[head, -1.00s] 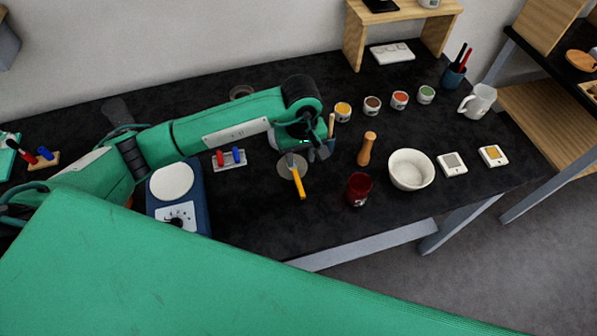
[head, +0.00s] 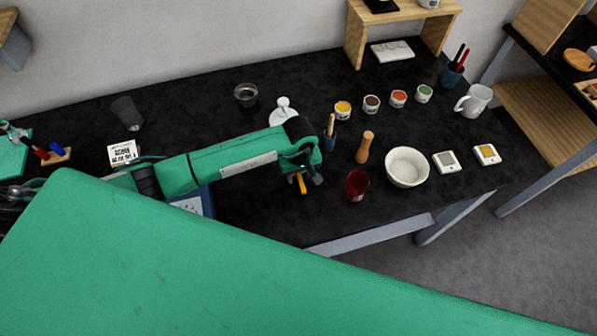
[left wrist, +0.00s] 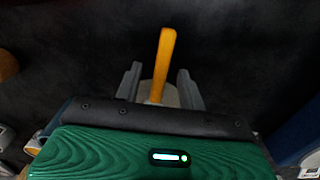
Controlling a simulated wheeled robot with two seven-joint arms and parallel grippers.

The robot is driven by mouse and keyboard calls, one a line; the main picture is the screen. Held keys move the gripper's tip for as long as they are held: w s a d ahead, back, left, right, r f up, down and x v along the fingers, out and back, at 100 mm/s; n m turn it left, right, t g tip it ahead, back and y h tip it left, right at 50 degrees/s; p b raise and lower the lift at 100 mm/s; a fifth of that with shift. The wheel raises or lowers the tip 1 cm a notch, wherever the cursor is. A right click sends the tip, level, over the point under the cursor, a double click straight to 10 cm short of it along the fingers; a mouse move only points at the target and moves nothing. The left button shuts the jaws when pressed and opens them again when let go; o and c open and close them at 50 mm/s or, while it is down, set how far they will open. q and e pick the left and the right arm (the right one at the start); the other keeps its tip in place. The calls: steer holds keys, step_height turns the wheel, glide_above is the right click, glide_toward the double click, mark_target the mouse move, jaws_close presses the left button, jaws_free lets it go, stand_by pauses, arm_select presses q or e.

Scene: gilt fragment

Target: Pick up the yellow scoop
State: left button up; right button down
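The yellow scoop (head: 302,188) lies on the black worktop; in the head view only part of its yellow handle shows below my left gripper (head: 306,179). The left wrist view shows the yellow handle (left wrist: 164,55) running between the two grey fingers of the left gripper (left wrist: 159,81). The fingers are open, one on each side of the handle, with a gap on both sides. The scoop's head is mostly hidden by the gripper. My right gripper is not in view.
A red cup (head: 357,186), a wooden pestle-like piece (head: 365,147) and a white bowl (head: 407,167) stand right of the gripper. A white-topped bottle (head: 283,112) stands behind the arm.

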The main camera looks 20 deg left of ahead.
arm_select(q)
steer(key=shift+f+b, duration=0.15)
steer(key=shift+b, duration=0.2)
stand_by(0.3)
jaws_close()
